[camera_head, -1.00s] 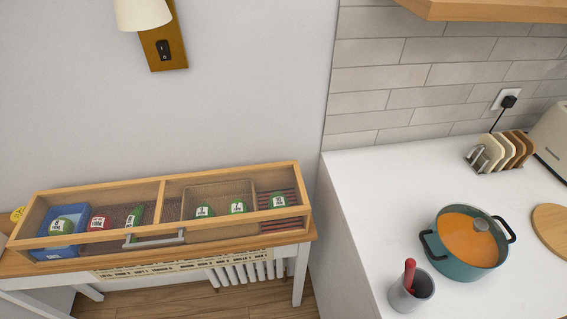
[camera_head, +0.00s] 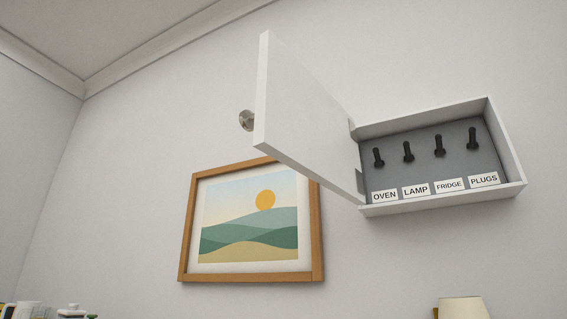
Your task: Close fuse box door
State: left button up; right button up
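The fuse box (camera_head: 515,165) is a white shallow box on the wall at the right of the head view. Its door (camera_head: 305,120) is white, hinged on the box's left side, and stands wide open, swung out to the left. A round metal knob (camera_head: 246,120) sits on the door's far face near its free edge. Inside the box is a grey panel with several black switches over labels reading OVEN, LAMP, FRIDGE and PLUGS. Neither of my grippers is in view.
A framed landscape picture (camera_head: 250,225) hangs on the wall below and behind the door. A lamp shade (camera_head: 462,308) shows at the bottom right edge. Small items, partly cut off, show at the bottom left. The wall around the box is otherwise bare.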

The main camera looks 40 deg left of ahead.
aim_at(296, 122)
jog(key=k+j+z, duration=0.1)
jog(key=j, duration=0.3)
jog(key=k+j, duration=0.2)
jog(key=j, duration=0.2)
jog(key=k+j+z, duration=0.15)
jog(key=j, duration=0.25)
jog(key=k+j, duration=0.15)
jog(key=j, duration=0.25)
jog(key=k+j+z, duration=0.15)
jog(key=j, duration=0.25)
jog(key=j+u, duration=0.15)
jog(key=u, duration=0.2)
